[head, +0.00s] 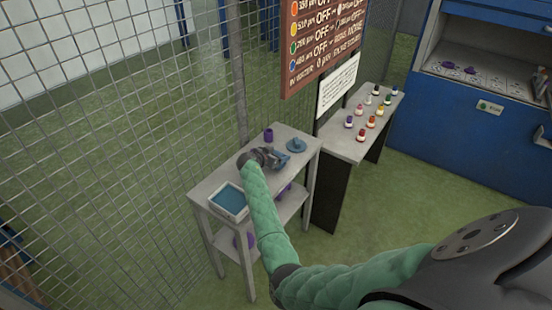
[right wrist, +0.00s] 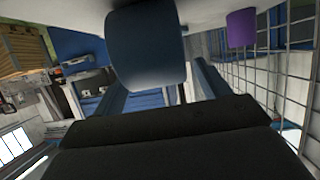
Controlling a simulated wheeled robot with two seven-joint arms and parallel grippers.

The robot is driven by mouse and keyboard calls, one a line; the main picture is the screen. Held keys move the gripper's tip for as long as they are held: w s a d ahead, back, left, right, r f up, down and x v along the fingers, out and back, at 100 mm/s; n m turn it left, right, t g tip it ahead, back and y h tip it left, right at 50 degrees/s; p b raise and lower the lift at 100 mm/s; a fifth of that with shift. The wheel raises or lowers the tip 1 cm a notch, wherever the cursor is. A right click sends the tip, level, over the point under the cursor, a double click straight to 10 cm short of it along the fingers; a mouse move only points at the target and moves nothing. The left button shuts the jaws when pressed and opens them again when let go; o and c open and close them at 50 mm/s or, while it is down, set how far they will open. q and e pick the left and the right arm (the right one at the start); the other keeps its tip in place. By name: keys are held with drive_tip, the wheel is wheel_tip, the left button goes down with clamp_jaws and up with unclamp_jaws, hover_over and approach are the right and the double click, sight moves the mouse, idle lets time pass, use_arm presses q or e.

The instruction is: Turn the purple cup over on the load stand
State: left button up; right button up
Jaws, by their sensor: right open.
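The purple cup (head: 268,135) stands on the grey load stand (head: 212,182), near its back edge. I cannot tell which end of it is up. It also shows in the right wrist view (right wrist: 241,28), at the upper right, apart from the fingers. My right gripper (head: 283,159) is open over the stand top, nearer to me than the cup and a little to its right. In the right wrist view a rounded blue thing (right wrist: 147,47) is close in front of the open fingers. My left gripper is not in view.
Purple items lie on the lower shelf. A wire fence (head: 140,130) runs behind. A side table (head: 347,148) holds several small coloured pieces.

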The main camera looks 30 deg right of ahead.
drive_tip(key=shift+c, duration=0.2)
drive_tip(key=c, duration=1.2)
drive_tip(key=shift+o, duration=0.2)
